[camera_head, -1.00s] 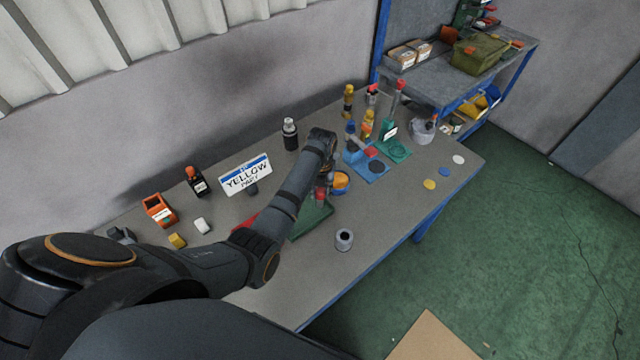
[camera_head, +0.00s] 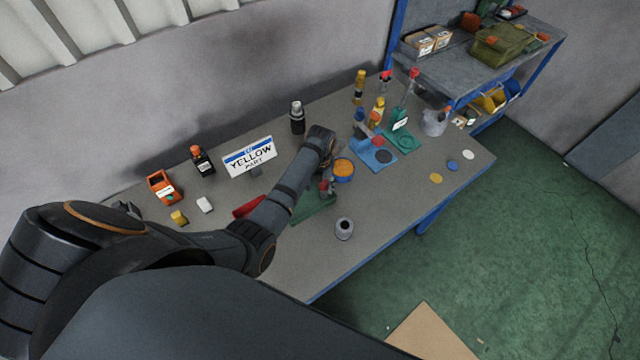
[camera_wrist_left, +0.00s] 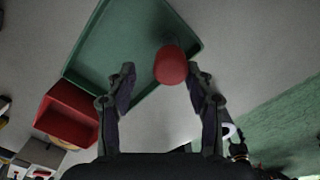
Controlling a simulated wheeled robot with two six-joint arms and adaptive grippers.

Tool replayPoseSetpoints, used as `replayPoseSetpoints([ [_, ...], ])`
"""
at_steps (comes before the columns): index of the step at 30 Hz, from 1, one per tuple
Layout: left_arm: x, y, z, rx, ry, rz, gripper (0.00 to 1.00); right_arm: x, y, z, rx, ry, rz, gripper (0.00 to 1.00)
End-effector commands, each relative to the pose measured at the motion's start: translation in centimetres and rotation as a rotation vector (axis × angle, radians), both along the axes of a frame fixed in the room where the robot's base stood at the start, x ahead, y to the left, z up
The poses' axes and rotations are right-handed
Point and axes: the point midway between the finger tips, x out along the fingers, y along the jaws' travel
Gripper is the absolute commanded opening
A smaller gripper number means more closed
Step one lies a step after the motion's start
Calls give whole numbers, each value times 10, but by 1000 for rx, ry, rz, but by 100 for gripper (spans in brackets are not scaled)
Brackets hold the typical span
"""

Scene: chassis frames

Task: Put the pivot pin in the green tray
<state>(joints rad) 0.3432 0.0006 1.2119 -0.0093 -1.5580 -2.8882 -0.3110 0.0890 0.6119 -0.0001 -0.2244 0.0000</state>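The green tray (camera_head: 318,206) lies flat on the bench, partly hidden by my left arm. It also fills the upper middle of the left wrist view (camera_wrist_left: 110,35). A red-topped piece (camera_wrist_left: 171,65), possibly the pivot pin, shows between my left fingertips (camera_wrist_left: 163,82), overlapping the tray's corner region. It looks like the small red and dark piece beside the arm in the head view (camera_head: 324,187). My left gripper is open, with a visible gap on the red top's left side. Whether that piece stands inside the tray is unclear. My right gripper is not in view.
A red tray (camera_wrist_left: 72,112) sits beside the green one. A grey cup (camera_head: 344,228) stands nearer the front edge. A yellow-part sign (camera_head: 250,157), an orange-filled blue bowl (camera_head: 343,170) and blue (camera_head: 375,153) and green (camera_head: 403,140) fixtures stand around the arm.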

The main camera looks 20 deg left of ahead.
Motion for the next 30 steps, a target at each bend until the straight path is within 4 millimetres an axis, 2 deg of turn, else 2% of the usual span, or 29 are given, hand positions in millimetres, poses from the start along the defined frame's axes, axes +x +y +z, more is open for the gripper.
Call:
replayPoseSetpoints([
  [2,1,0,1,-1,-1,0,53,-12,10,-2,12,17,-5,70],
  [5,1,0,1,-1,-1,0,53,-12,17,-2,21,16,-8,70],
  [10,2,0,15,0,-4,0,53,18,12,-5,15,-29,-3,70],
  [14,2,-1,44,0,-8,0,53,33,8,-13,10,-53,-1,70],
  [17,2,-1,69,0,-8,0,53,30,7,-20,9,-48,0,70],
  [22,1,-1,103,-1,-5,0,53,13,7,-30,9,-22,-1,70],
  [25,1,-1,114,0,-3,0,53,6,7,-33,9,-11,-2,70],
  [30,0,-1,121,-1,-1,0,53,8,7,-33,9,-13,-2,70],
])
